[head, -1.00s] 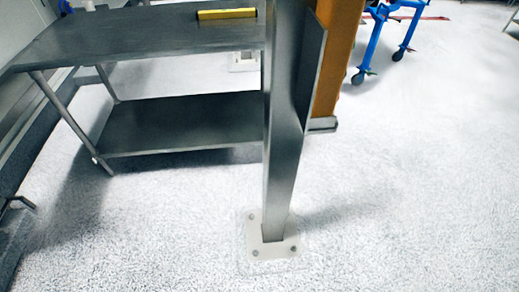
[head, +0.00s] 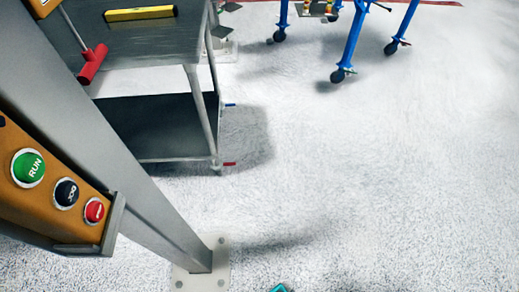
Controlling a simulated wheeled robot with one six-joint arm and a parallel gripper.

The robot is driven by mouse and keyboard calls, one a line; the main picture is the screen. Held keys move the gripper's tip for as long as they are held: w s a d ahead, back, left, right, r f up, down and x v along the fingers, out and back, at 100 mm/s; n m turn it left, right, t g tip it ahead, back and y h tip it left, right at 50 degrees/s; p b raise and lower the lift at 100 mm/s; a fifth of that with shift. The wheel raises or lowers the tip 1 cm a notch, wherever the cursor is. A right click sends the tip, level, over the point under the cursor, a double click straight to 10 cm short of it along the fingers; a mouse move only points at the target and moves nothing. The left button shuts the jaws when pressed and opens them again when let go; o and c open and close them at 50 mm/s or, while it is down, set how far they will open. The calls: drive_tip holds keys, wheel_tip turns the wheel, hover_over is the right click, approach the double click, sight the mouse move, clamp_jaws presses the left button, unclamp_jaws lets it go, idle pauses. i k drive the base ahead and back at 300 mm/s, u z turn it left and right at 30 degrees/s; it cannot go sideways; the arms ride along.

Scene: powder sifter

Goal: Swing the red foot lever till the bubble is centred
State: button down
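A blue frame (head: 353,38) on dark casters stands at the top, cut off by the picture edge. A small red tab (head: 404,42) shows by its right caster, perhaps a foot lever. Small coloured parts sit on a plate (head: 317,8) between its legs; I cannot make out a bubble there. Another red tab (head: 229,164) sticks out at the foot of the steel cart (head: 150,45). A yellow bar (head: 140,13), like a spirit level, lies on the cart top; its bubble is too small to read.
A steel post (head: 120,150) on a bolted floor plate (head: 216,262) crosses the left side. It carries an orange panel (head: 20,195) with green, black and red buttons. The floor at centre and right is clear.

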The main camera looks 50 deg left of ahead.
sight(222, 164)
drive_tip(key=i, duration=1.55)
drive_tip(key=u, duration=2.1)
drive_tip(key=i, duration=0.45)
drive_tip(key=u, duration=1.05)
